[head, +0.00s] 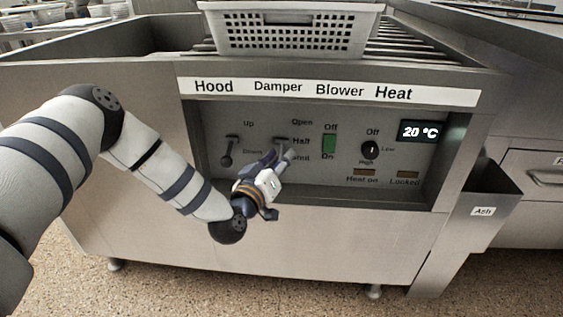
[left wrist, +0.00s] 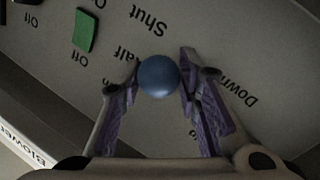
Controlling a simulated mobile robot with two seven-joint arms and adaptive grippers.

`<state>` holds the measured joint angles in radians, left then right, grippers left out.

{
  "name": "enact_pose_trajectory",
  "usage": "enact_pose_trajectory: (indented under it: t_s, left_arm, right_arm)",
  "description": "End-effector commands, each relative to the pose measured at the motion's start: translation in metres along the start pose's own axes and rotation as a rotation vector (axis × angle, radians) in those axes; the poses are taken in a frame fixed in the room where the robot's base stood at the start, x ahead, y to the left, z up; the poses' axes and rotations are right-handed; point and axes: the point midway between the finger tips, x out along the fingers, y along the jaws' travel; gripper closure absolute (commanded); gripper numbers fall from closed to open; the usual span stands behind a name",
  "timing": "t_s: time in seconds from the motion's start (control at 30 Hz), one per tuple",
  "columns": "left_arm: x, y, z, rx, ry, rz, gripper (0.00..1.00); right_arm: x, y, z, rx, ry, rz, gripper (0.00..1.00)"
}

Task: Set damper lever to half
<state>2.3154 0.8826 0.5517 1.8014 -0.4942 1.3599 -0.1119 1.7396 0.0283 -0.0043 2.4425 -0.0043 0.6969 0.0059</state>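The damper lever (head: 281,140) is in the second column of the control panel, under the word Damper, by the labels Open, Half and a partly covered lowest one. Its blue ball knob (left wrist: 158,78) shows in the left wrist view, near the Half label. My left gripper (head: 279,156) is at this lever. In the left wrist view its two purple fingers (left wrist: 159,82) lean inward and appear to touch the knob on both sides. In the head view the gripper hides the lever's lower part and knob. My right gripper is not in view.
The hood lever (head: 226,155) is left of the damper lever. The green blower switch (head: 329,144) and the heat knob (head: 370,149) are to its right. A perforated basket (head: 290,40) stands on top. An ash bin (head: 480,195) juts out at right.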

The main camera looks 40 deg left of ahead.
Motion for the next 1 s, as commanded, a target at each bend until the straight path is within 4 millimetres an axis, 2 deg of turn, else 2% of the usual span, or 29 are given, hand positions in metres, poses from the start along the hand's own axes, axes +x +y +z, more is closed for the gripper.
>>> enact_pose_trajectory:
  t_s: [0.1,0.3,0.33,0.43,0.47,0.83,1.0]
  left_arm:
    - [0.006,0.0,0.0,-0.001,0.0,0.0,0.69]
    - [0.007,0.001,-0.001,-0.001,0.0,0.0,0.69]
    - [0.007,0.001,0.0,-0.001,-0.001,0.0,0.74]
    - [0.006,0.001,0.0,-0.001,-0.001,0.0,0.96]
    - [0.006,0.001,0.0,-0.001,-0.001,0.001,1.0]
    - [0.006,0.002,0.0,0.0,-0.005,0.001,1.0]
    - [0.004,0.005,-0.005,-0.012,-0.04,-0.015,1.0]
  right_arm:
    - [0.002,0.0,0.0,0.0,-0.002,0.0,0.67]
    - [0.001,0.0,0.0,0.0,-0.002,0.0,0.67]
    - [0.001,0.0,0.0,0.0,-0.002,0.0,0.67]
    - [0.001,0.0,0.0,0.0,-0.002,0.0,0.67]
    - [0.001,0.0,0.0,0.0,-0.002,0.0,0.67]
    - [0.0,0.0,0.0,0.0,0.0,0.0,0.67]
    - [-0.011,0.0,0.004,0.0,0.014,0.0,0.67]
